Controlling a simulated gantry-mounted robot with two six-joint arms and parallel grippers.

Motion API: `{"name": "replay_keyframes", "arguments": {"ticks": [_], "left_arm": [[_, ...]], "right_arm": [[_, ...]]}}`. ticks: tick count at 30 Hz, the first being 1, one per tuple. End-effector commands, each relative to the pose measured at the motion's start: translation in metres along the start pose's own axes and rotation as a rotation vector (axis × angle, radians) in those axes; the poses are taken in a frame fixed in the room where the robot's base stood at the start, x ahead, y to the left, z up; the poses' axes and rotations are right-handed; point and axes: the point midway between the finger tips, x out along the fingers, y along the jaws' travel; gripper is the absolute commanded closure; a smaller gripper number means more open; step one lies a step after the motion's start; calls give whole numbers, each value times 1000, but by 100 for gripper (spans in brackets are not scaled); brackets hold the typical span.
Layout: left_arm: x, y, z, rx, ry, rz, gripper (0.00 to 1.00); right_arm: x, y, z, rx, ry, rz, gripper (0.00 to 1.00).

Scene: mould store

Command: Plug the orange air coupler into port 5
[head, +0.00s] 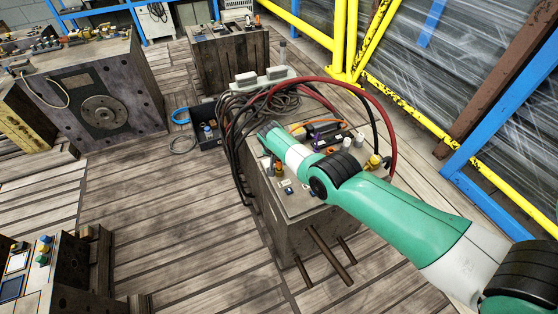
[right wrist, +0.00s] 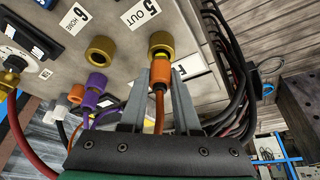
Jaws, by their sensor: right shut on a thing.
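In the right wrist view, my right gripper (right wrist: 161,74) is shut on the orange air coupler (right wrist: 161,80); an orange hose (right wrist: 159,112) runs back from it between the fingers. The coupler's front end is at the mouth of a brass port (right wrist: 162,42), beside a tag reading 5 OUT (right wrist: 139,12). I cannot tell whether it is seated or only lined up. My left gripper is not in view.
A second brass port (right wrist: 100,48) is empty, near a HOME tag (right wrist: 75,18). Purple couplings (right wrist: 95,84) and a red hose (right wrist: 17,130) are to the left. Dark hoses (right wrist: 238,85) hang close on the right. Wooden floor (head: 170,215) lies clear left of the block.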

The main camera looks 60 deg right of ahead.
Motion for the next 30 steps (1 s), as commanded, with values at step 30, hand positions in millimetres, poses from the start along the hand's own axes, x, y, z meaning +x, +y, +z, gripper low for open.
{"name": "replay_keyframes", "arguments": {"ticks": [30], "left_arm": [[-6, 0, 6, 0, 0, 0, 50]], "right_arm": [[8, 0, 3, 0, 0, 0, 100]]}}
